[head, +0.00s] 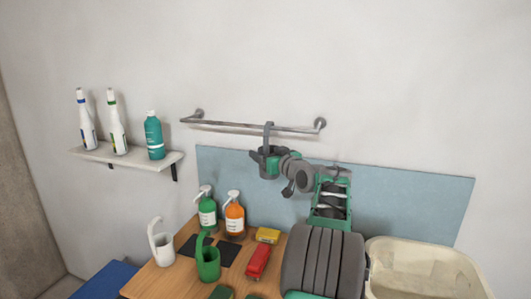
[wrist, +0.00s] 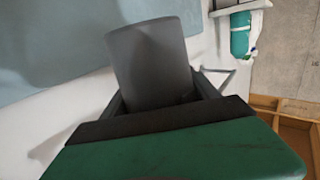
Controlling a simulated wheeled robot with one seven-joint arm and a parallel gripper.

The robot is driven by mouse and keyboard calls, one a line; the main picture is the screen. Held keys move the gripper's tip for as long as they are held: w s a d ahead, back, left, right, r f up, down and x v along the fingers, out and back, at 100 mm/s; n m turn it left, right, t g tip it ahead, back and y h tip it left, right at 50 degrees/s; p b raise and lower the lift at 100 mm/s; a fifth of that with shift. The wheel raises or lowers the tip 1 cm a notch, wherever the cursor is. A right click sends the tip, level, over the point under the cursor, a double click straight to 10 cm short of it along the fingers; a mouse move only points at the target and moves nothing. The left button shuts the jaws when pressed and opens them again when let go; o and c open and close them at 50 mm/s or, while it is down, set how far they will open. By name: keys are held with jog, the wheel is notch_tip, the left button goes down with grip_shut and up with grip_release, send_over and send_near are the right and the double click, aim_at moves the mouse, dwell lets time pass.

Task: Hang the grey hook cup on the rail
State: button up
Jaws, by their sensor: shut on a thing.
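The grey hook cup (head: 268,135) is upright at the metal rail (head: 235,126) on the wall, right of the rail's middle. Its hook overlaps the rail in the head view, with the tip at rail height; I cannot tell whether it rests on the bar. My gripper (head: 271,163) is shut on the cup's body below the rail. In the wrist view the grey cup (wrist: 150,60) stands between the dark fingers of my gripper (wrist: 160,100). The cup's lower part is partly hidden by the gripper.
A white hook cup (head: 162,248) and a green hook cup (head: 208,262) stand on the wooden table (head: 150,282). Green and orange pump bottles, a yellow block and a red stapler-like object are there too. A shelf (head: 130,155) with bottles is at left. A cream basin (head: 425,255) is at right.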

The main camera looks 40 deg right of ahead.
dwell(0.3)
jog(key=o, duration=1.5)
jog(key=shift+f, duration=0.1)
jog(key=shift+c, duration=0.2)
jog(key=shift+s, duration=0.1)
